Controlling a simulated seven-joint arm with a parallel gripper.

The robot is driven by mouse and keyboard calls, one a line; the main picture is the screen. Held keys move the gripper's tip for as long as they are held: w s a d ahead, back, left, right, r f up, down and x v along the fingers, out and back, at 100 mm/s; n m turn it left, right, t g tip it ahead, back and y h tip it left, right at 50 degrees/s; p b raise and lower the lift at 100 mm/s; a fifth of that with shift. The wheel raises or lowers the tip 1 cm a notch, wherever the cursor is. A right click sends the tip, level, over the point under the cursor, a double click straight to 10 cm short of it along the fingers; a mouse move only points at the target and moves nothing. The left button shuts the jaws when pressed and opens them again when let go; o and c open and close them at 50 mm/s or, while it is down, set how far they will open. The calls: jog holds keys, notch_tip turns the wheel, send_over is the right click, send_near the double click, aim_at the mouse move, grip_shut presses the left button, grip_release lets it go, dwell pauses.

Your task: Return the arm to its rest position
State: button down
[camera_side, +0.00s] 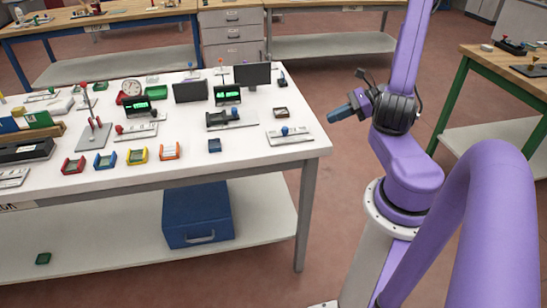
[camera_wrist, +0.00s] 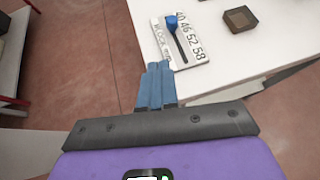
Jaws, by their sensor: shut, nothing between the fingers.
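My gripper (camera_side: 341,113) is off the right end of the white work table (camera_side: 230,165), above table height, with its blue fingers pointing left toward the table. In the wrist view my gripper (camera_wrist: 158,68) shows its blue fingers together, with nothing between them. The fingers appear over the table's edge and the floor in that view. My purple arm is bent, its upper link rising out of the top of the side view.
A slider plate with a blue knob (camera_side: 288,132) lies near the table's right end; it also shows in the wrist view (camera_wrist: 190,47). A small dark box (camera_side: 281,112) is behind it. Open floor (camera_side: 335,60) lies behind my gripper. A green-legged table (camera_side: 500,70) stands right.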

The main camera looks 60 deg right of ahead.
jog(key=w+a+r+n+g, duration=0.1)
jog(key=a+r+n+g, duration=0.1)
jog(key=a+n+g, duration=0.6)
jog(key=a+r+n+g, duration=0.3)
jog(key=a+n+g, duration=0.1)
jog(key=a+n, duration=0.7)
jog(key=s+a+r+n+t+h, duration=0.1)
jog(key=s+a+r+n+h, duration=0.2)
jog(key=n, duration=0.8)
jog(key=s+a+r+n+t+h, duration=0.1)
jog(key=s+a+r+n+h, duration=0.1)
jog(key=s+a+n, duration=0.5)
jog(key=a+n+h, duration=0.1)
jog(key=a+n, duration=0.1)
jog(key=n, duration=0.2)
jog(key=shift+s+a+r+n, duration=0.2)
jog(key=shift+s+r+n, duration=0.1)
jog(key=shift+r, duration=0.1)
